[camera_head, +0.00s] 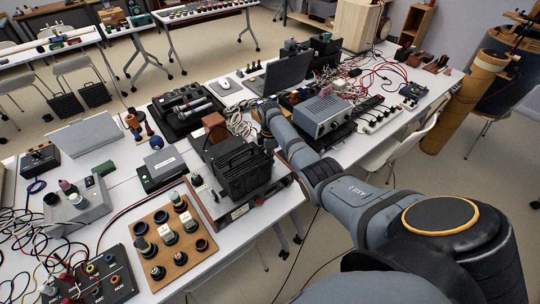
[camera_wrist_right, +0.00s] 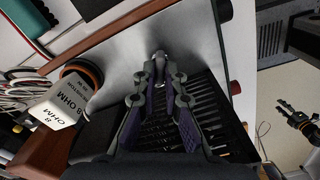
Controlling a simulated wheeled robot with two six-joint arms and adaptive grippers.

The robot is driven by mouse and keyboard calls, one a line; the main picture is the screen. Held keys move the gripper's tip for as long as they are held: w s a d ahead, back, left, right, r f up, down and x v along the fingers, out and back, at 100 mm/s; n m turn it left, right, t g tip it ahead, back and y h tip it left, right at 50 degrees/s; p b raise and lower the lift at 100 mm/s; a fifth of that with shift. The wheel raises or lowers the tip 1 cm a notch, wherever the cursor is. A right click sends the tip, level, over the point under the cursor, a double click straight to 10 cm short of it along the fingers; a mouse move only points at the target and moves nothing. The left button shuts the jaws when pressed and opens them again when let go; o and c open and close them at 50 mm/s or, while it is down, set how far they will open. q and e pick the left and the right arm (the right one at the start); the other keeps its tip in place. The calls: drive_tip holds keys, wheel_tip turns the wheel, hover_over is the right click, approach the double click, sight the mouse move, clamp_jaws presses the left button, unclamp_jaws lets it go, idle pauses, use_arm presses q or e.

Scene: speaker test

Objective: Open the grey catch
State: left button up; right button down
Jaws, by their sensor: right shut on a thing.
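A small grey metal catch (camera_wrist_right: 160,60) shows on the bare metal top of an amplifier (camera_wrist_right: 190,50) in the right wrist view. My right gripper (camera_wrist_right: 160,78) is shut on it, with the fingertips close together at its near end. The black slotted cage (camera_wrist_right: 205,118) lies just below and beside the fingers. In the head view the same black cage (camera_head: 240,168) stands on the silver amplifier (camera_head: 256,200); the catch and my right fingertips are hidden there. What looks like my left gripper (camera_wrist_right: 287,110) is small at the right wrist view's right edge, away from the amplifier; its jaws are unclear.
A white block marked 8 OHM (camera_wrist_right: 58,105) is close to the left of my right gripper. A wooden board with round parts (camera_head: 172,238) lies in front of the amplifier. A grey instrument (camera_head: 322,115) stands close beside my right arm. Cables crowd the bench.

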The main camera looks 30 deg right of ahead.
drive_tip(key=m+p, duration=0.1)
drive_tip(key=m, duration=0.4)
drive_tip(key=shift+w+r+m+p, duration=0.1)
drive_tip(key=shift+m+p, duration=0.2)
drive_tip(key=shift+p, duration=0.05)
drive_tip(key=m+p, duration=0.1)
drive_tip(key=m, duration=0.5)
drive_tip(key=shift+d, duration=0.15)
drive_tip(key=shift+w+m, duration=0.1)
drive_tip(key=shift+m, duration=0.2)
drive_tip(key=c, duration=1.4)
unclamp_jaws()
drive_tip(key=shift+c, duration=0.2)
wheel_tip(320, 180, up, 12)
